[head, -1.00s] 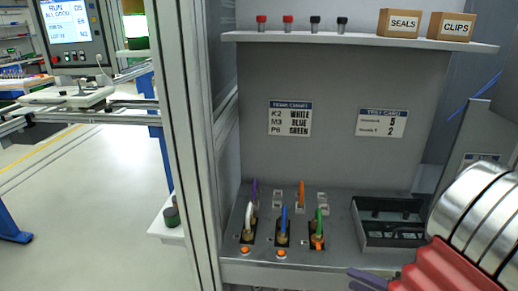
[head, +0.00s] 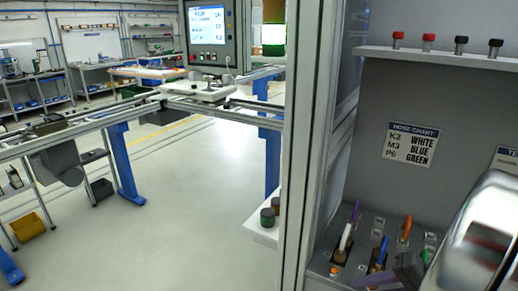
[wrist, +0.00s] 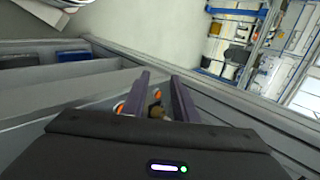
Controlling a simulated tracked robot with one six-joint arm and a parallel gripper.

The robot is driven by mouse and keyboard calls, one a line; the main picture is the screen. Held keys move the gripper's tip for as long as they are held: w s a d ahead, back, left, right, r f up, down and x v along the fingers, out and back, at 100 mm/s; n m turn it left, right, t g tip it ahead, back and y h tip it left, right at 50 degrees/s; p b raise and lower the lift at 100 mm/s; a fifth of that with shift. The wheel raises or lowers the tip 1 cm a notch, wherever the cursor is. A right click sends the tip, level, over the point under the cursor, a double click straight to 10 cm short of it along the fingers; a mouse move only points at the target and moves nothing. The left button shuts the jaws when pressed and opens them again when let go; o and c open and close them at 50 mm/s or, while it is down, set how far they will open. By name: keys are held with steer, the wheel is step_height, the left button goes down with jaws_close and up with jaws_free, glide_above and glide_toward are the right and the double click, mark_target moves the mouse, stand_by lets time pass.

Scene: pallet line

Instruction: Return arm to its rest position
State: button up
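My gripper (wrist: 160,78) shows in the wrist view as two purple fingers standing apart, with a gap between them. It is open and I see nothing held. Beyond the gap lie an orange button and a brass fitting on the panel; the distance to them is unclear. In the head view, my silver arm fills the lower right corner, and a purple finger part shows beside it in front of the hose panel (head: 375,222). White, blue, orange and green hose ends stand on that panel; the green one is partly hidden by my arm.
The bay's metal post (head: 312,130) stands just left of the panel. A shelf (head: 440,56) with red and black caps runs above, and a hose chart (head: 411,145) hangs on the back wall. A rail line with a screen (head: 207,28) crosses the left. Open floor (head: 195,170) lies between.

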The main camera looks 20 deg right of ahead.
steer(key=w+a+r+n+g+h, duration=0.25)
steer(key=a+r+n, duration=0.2)
steer(key=a, duration=0.55)
steer(key=w+a+r+n+g+h, duration=0.15)
steer(key=w+a+r+n, duration=0.3)
steer(key=a, duration=0.55)
steer(key=s+a+n+t+h, duration=0.1)
steer(key=s+a+n+t, duration=0.1)
steer(key=a, duration=0.3)
steer(key=shift+s+a, duration=0.4)
steer(key=shift+s, duration=0.35)
steer(key=shift+d, duration=0.2)
